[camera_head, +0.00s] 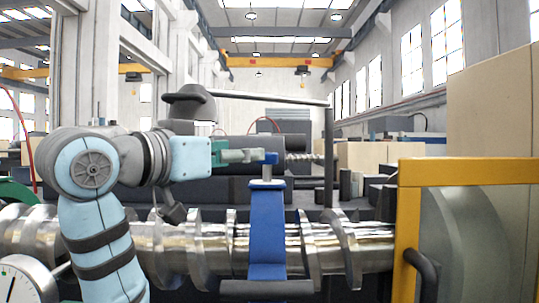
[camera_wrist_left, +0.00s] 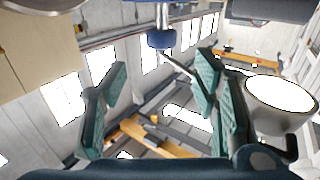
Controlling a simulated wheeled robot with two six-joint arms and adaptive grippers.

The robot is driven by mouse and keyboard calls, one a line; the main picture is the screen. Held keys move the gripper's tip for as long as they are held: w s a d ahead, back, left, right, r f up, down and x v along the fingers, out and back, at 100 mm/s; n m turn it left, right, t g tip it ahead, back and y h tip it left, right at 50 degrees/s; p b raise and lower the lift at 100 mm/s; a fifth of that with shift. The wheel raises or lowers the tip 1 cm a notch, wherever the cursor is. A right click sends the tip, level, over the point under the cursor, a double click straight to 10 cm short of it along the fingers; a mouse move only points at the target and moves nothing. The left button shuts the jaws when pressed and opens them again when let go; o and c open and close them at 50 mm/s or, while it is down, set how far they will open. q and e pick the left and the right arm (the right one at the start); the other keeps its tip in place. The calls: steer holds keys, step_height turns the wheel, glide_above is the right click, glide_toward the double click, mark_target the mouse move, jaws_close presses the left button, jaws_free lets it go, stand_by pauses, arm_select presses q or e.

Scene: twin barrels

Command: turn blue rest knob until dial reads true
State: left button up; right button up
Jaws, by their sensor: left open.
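A blue rest (camera_head: 267,225) stands upright in front of a shiny steel screw shaft. A small blue knob (camera_head: 270,158) sits on a pale stem at its top. My left gripper (camera_head: 243,156) reaches in from the left at knob height, its fingertips close to the knob; contact cannot be told. In the left wrist view the knob (camera_wrist_left: 161,39) shows on its stem near the top, beyond the gap between the open green fingers (camera_wrist_left: 161,72). A round white dial (camera_head: 22,283) is at the lower left, partly cut off; its reading is too small to tell. My right gripper is out of view.
The steel screw shaft (camera_head: 205,245) runs across behind the rest. A yellow frame (camera_head: 465,172) with a dark handle stands at the right. A dark post and grey rod (camera_head: 270,98) rise behind my gripper. A dark bar crosses the rest's lower front.

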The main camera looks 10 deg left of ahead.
mark_target(268, 154)
arm_select(q)
steer(key=p+x, duration=0.1)
steer(key=x, duration=0.9)
steer(key=shift+w, duration=0.1)
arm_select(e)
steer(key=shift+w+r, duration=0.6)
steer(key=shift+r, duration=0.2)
arm_select(q)
steer(key=shift+c, duration=0.5)
steer(key=c, duration=1.1)
steer(key=shift+a+p, duration=0.1)
steer(key=shift+p, duration=0.2)
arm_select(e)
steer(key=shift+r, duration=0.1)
